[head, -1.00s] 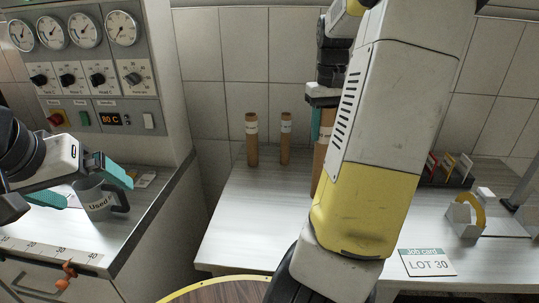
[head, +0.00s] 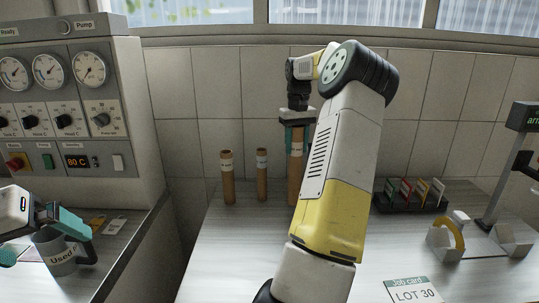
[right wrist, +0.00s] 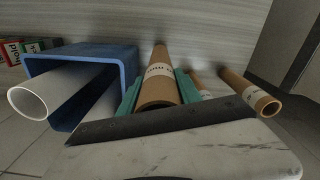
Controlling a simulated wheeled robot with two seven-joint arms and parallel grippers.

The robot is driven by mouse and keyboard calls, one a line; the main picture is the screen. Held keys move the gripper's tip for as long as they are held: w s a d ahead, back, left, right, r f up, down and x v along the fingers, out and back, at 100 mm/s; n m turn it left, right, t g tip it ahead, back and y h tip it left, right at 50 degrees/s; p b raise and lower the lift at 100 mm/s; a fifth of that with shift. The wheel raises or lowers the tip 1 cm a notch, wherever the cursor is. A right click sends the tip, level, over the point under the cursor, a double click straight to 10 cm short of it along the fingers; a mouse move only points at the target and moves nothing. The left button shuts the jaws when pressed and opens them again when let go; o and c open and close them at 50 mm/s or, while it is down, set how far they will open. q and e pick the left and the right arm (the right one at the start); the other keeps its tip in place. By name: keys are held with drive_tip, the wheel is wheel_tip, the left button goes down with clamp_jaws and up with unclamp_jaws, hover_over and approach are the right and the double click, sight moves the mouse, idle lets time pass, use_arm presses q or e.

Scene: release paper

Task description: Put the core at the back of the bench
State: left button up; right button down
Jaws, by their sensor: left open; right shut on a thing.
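The core, a brown cardboard tube with a white label (head: 296,168), is upright at the back of the bench (head: 225,245). My right gripper (head: 297,119) is shut on its upper part. The right wrist view also shows the core (right wrist: 158,78) between the teal fingers. Its foot is partly behind my right arm, and I cannot tell whether it touches the bench. Two more brown tubes, one (head: 228,180) and another (head: 262,175), stand to its left, apart from it. My left gripper (head: 40,240) is open around the grey "Used" mug (head: 58,256) on the left counter.
A rack of coloured cards (head: 410,200) stands at the back right. A tape holder (head: 446,240) and a "LOT 30" job card (head: 412,290) lie further forward. A blue bin (right wrist: 85,53) with white tubes shows in the right wrist view. The bench's left part is clear.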

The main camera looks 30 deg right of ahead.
sight(295, 167)
drive_tip(key=shift+w+d+f, duration=0.15)
drive_tip(key=shift+w+f, duration=0.1)
drive_tip(key=shift+f, duration=0.65)
drive_tip(key=shift+w+d+f, duration=0.1)
drive_tip(key=shift+w+f, duration=0.15)
drive_tip(key=shift+f, duration=0.75)
drive_tip(key=c, duration=0.8)
unclamp_jaws()
drive_tip(key=shift+c, duration=0.2)
